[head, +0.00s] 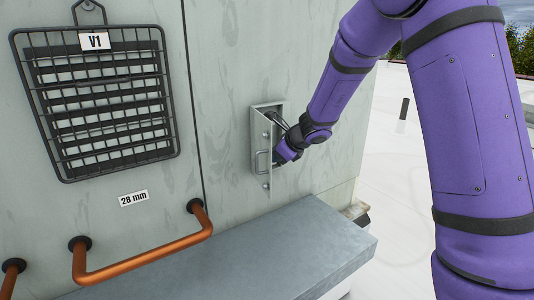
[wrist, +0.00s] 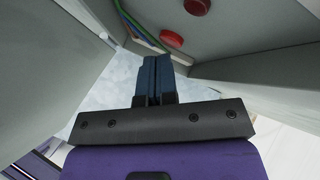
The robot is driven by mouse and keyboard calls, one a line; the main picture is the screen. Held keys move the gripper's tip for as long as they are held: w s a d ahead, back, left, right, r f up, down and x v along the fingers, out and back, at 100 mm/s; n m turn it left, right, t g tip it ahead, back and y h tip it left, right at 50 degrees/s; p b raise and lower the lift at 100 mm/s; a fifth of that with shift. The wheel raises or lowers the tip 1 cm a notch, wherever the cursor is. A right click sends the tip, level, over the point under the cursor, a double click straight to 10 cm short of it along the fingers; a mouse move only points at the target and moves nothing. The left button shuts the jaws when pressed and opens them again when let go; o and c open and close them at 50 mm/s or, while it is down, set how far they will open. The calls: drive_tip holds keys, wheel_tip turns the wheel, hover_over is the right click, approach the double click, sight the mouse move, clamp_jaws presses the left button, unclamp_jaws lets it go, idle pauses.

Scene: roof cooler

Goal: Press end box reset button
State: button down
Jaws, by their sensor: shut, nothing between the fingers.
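The end box (head: 258,152) is a small grey metal box on the grey panel wall in the head view, with its door standing open. In the wrist view two round red buttons show inside the box: one (wrist: 171,39) just beyond and right of my fingertips, the other (wrist: 197,6) at the top edge. I cannot tell which is the reset button. My gripper (wrist: 155,62) is shut and empty, with its blue fingers reaching into the box opening. They look apart from the nearer button. In the head view my wrist hides the box's inside and the fingertips.
The open box door (wrist: 48,60) and a box wall (wrist: 265,80) flank my fingers closely. Green and blue wires (wrist: 135,25) run beside the buttons. Below the box is a grey ledge (head: 240,255). A vent grille (head: 98,100) and copper pipe (head: 140,257) are to the left.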

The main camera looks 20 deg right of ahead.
drive_tip(key=shift+s, duration=0.25)
drive_tip(key=shift+d, duration=0.1)
drive_tip(key=shift+s+d, duration=0.3)
drive_tip(key=shift+s, duration=0.65)
drive_tip(key=shift+s+d, duration=0.3)
drive_tip(key=shift+s, duration=0.65)
drive_tip(key=shift+s+d, duration=0.3)
drive_tip(key=shift+s, duration=0.65)
